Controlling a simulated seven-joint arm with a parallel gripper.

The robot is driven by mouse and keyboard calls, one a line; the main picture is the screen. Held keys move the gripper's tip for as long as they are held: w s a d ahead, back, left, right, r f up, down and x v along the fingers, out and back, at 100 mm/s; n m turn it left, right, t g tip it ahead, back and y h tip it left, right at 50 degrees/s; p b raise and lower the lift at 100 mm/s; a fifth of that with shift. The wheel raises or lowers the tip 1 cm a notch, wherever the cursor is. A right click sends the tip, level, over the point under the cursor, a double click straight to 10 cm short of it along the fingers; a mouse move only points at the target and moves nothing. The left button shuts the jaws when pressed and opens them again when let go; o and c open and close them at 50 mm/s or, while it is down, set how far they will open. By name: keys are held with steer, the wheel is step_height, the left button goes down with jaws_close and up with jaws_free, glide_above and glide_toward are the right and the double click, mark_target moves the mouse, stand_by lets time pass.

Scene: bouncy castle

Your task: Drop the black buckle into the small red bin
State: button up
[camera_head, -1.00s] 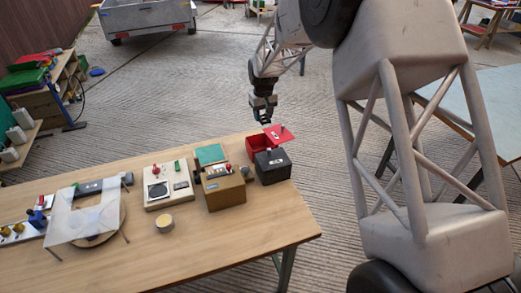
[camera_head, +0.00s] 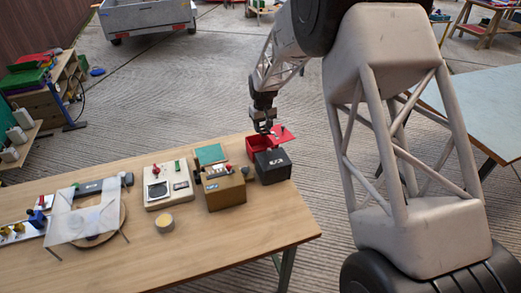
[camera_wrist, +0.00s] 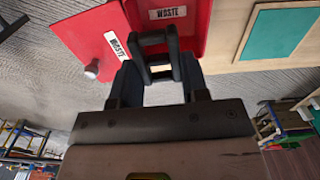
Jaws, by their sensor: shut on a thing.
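My gripper (camera_head: 264,127) is at the far right corner of the table, just above the small red bin (camera_head: 259,147). The bin's red lid (camera_head: 283,134) stands open on its right side. In the wrist view the black buckle (camera_wrist: 152,38), a dark frame with an opening in its middle, is held between the fingers of my gripper (camera_wrist: 152,78). The red bin (camera_wrist: 192,35) with a WASTE label lies behind the buckle there, and the lid (camera_wrist: 84,30) with its pale knob is on the left. The buckle cannot be made out clearly in the head view.
A black box (camera_head: 272,167) stands directly in front of the bin. The table's (camera_head: 215,248) front middle is clear.

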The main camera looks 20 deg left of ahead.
steer(key=shift+f, duration=0.2)
steer(key=o, duration=1)
steer(key=shift+r, duration=0.15)
steer(key=shift+r, duration=3.75)
